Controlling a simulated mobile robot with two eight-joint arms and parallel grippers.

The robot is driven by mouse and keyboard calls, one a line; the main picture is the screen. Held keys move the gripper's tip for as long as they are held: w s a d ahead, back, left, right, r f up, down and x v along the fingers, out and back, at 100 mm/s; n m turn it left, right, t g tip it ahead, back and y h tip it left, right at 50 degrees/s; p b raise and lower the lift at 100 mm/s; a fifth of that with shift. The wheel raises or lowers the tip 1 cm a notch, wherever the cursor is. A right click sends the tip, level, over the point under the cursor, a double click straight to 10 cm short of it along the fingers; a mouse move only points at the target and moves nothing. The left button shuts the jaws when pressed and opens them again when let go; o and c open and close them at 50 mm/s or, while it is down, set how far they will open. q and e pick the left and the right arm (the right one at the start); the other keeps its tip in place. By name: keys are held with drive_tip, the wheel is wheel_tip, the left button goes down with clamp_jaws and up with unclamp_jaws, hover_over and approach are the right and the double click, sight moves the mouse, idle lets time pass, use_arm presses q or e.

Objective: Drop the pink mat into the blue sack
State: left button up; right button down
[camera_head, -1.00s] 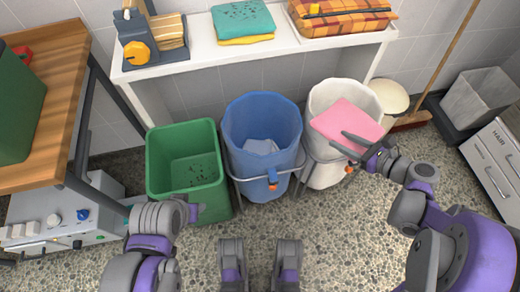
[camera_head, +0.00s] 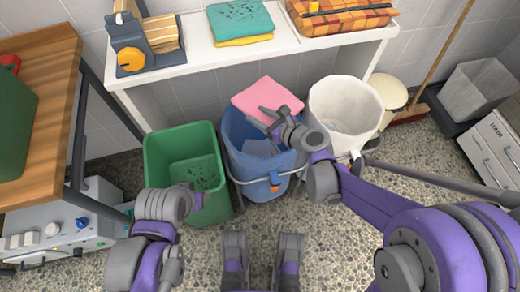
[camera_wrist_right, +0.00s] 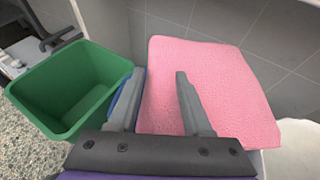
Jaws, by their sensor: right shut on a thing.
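The pink mat (camera_head: 268,98) is held flat by my right gripper (camera_head: 271,119), which is shut on its near edge. The mat is over the back part of the blue sack (camera_head: 238,150), above its rim. In the right wrist view the mat (camera_wrist_right: 205,85) spreads out beyond the fingers (camera_wrist_right: 158,100) and hides most of the blue sack, of which a strip shows at its left.
The green bin (camera_head: 186,165) stands left of the blue sack, and the white sack (camera_head: 345,108) stands right of it. A white shelf (camera_head: 215,55) with folded towels (camera_head: 240,22) is behind them. A wooden table (camera_head: 45,75) is at the left.

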wheel_tip(320, 180, down, 6)
drive_tip(key=b, duration=0.3)
drive_tip(key=shift+r+b, duration=0.25)
drive_tip(key=shift+b, duration=0.1)
drive_tip(key=shift+c, duration=1.3)
unclamp_jaws()
drive_tip(key=p+v, duration=0.2)
drive_tip(key=v, duration=0.9)
drive_tip(key=shift+p, duration=0.3)
